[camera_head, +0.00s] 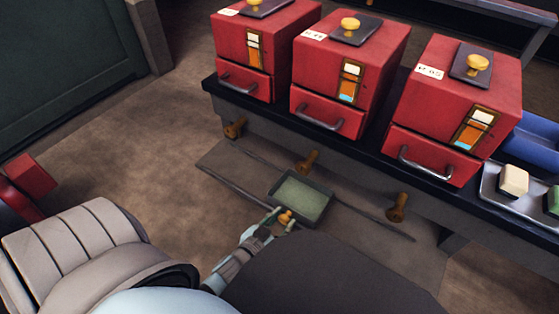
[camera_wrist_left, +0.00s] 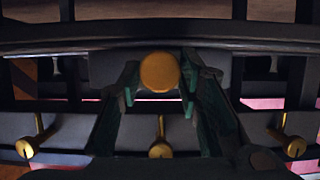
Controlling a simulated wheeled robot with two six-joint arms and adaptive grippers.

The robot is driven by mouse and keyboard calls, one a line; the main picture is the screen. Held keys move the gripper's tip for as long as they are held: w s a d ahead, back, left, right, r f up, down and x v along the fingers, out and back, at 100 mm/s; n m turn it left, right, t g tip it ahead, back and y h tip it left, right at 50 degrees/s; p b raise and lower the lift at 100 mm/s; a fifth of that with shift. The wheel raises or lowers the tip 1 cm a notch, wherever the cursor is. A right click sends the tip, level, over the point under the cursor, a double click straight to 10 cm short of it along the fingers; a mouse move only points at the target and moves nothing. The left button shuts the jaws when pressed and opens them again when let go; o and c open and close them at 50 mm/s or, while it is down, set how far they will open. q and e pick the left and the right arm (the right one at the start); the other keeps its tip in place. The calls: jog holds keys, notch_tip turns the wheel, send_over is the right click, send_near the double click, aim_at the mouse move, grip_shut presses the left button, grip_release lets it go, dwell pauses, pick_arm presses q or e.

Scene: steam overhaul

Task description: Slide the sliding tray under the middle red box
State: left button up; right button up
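Three red boxes stand in a row on a dark bench: the left one (camera_head: 263,45), the middle red box (camera_head: 346,78) and the right one (camera_head: 455,105). The sliding tray (camera_head: 302,200), shallow and grey-green, sits on the low rails below the bench edge, roughly in line with the middle lever. Its brass knob (camera_head: 286,216) faces me. My left gripper (camera_head: 283,217) has a finger on either side of this knob. In the left wrist view the knob (camera_wrist_left: 158,72) sits between the fingers (camera_wrist_left: 160,88); firm contact is unclear. My right gripper is out of view.
Three brass levers stick out of the bench front: left (camera_head: 235,128), middle (camera_head: 308,161) and right (camera_head: 397,207). A metal tray (camera_head: 490,205) and a blue bin (camera_head: 535,145) are at the right. The rail (camera_head: 375,221) is clear on both sides of the sliding tray.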

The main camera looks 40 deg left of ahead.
pick_arm(q)
jog(key=shift+o, duration=1.4)
jog(key=v, duration=0.7)
jog(key=shift+s, duration=0.3)
jog(key=shift+r, duration=0.1)
